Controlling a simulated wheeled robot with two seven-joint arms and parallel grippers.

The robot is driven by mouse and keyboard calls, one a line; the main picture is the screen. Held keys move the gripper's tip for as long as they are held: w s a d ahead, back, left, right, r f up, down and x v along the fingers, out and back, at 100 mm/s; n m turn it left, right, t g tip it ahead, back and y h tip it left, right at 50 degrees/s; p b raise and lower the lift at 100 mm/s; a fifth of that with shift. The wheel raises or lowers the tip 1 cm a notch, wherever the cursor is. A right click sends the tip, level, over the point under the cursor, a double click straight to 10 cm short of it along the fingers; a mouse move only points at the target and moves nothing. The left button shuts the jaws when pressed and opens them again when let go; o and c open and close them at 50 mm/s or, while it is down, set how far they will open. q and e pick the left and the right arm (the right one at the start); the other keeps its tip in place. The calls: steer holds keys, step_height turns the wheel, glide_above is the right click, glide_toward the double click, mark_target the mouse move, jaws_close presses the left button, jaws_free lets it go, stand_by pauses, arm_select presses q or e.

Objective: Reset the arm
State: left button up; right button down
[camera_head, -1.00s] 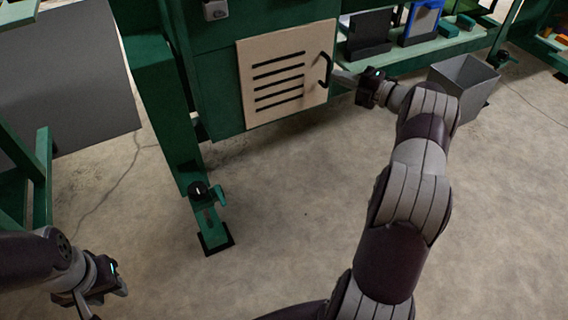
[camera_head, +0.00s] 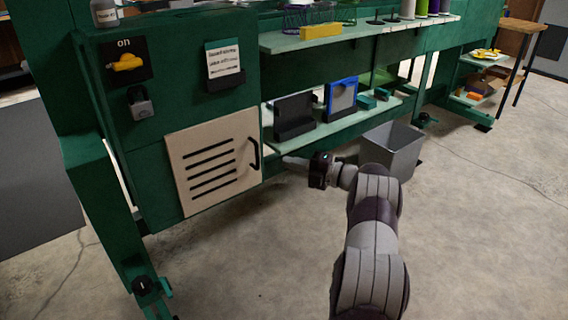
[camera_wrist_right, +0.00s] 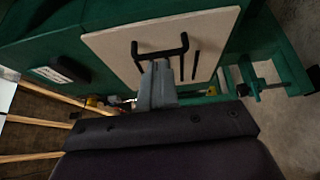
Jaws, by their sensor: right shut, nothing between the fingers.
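My right arm reaches forward from the bottom of the head view. Its gripper (camera_head: 290,161) is shut and empty, just right of the black handle (camera_head: 254,154) on a cream slatted door (camera_head: 215,162). In the right wrist view the shut fingers (camera_wrist_right: 157,82) point at the door (camera_wrist_right: 160,35) and overlap the handle (camera_wrist_right: 160,53). I cannot tell whether they touch it. The door looks closed in the green cabinet. My left gripper is outside these views.
A grey open bin (camera_head: 391,150) stands on the floor right of my right gripper. A low shelf (camera_head: 345,128) behind holds dark and blue-framed panels. A green leg (camera_head: 118,215) stands at left. The concrete floor right of my arm is clear.

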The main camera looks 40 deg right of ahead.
steer(key=s+d+p, duration=0.1)
steer(key=s+d, duration=0.2)
steer(key=d, duration=0.3)
steer(key=shift+s, duration=0.35)
